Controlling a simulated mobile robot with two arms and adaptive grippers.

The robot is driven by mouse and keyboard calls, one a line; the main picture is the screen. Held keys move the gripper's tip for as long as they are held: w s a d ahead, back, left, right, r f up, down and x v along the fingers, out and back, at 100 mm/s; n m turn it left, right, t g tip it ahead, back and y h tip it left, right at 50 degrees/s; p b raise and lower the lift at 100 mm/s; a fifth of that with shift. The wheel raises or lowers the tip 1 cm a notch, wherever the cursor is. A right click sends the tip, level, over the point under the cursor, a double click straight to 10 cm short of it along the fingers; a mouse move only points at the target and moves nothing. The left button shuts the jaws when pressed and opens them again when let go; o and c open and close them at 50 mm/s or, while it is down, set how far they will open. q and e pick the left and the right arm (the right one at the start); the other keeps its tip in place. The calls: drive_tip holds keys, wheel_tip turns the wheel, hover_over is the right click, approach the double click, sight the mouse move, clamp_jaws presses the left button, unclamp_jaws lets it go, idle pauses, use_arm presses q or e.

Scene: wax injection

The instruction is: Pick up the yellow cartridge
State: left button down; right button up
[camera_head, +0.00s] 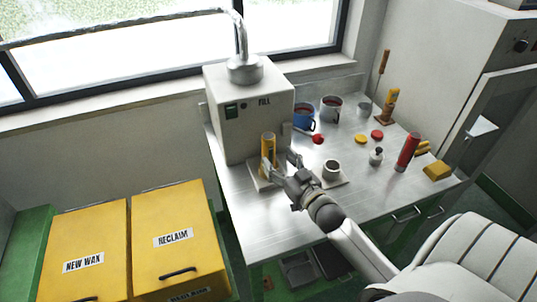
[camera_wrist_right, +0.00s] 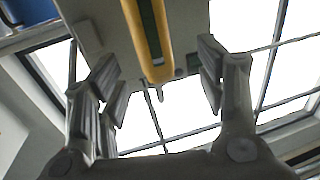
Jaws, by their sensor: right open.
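The yellow cartridge (camera_head: 268,150) stands upright in front of the grey FILL machine (camera_head: 248,120), at the left of the metal table. In the head view my right gripper (camera_head: 279,165) is at the cartridge, its fingers close around or beside it. In the right wrist view the yellow cartridge (camera_wrist_right: 150,40) comes in from the top between the two spread fingers of my right gripper (camera_wrist_right: 158,82), with a gap on both sides. The right gripper is open and holds nothing. The cartridge's lower part is partly hidden by the fingers in the head view. My left gripper is not in view.
Yellow bins (camera_head: 172,215) stand at left.

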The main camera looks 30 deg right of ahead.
sight(272, 149)
drive_tip(key=w, duration=0.2)
drive_tip(key=shift+w, duration=0.3)
drive_tip(key=shift+w+d+r+p, duration=0.1)
drive_tip(key=shift+w+d+p, duration=0.1)
drive_tip(key=shift+w+p, duration=0.2)
drive_tip(key=shift+w+d+p, duration=0.15)
drive_tip(key=shift+w+p, duration=0.25)
drive_tip(key=shift+w, duration=0.7)
drive_tip(key=shift+w+d+p, duration=0.15)
drive_tip(key=shift+w+p, duration=0.2)
drive_tip(key=shift+w, duration=0.7)
drive_tip(key=c, duration=1.4)
